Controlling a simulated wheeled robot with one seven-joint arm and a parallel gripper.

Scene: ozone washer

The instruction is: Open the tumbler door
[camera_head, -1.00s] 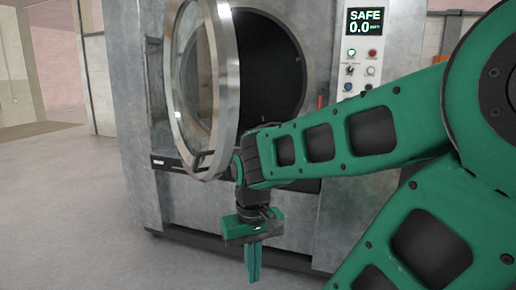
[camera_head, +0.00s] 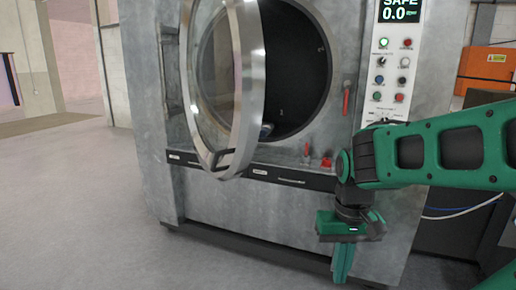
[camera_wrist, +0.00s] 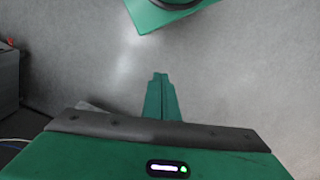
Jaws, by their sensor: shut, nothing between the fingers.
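The tumbler door (camera_head: 251,90) is a round glass door with a thick metal rim, hinged at the left of the washer. It stands swung out from the round opening (camera_head: 296,70), whose dark drum shows behind it. A handle (camera_head: 222,160) sits low on the rim. My gripper (camera_head: 341,272) is shut and empty, pointing down in front of the washer's lower right front, to the right of the door and apart from it. In the wrist view the closed green fingers (camera_wrist: 160,97) show over grey floor.
The washer (camera_head: 250,210) has a control panel (camera_head: 390,75) with a lit display reading SAFE. Red handles (camera_head: 346,100) sit right of the opening. An orange box (camera_head: 486,68) is at the right. Open floor (camera_head: 75,200) lies at the left.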

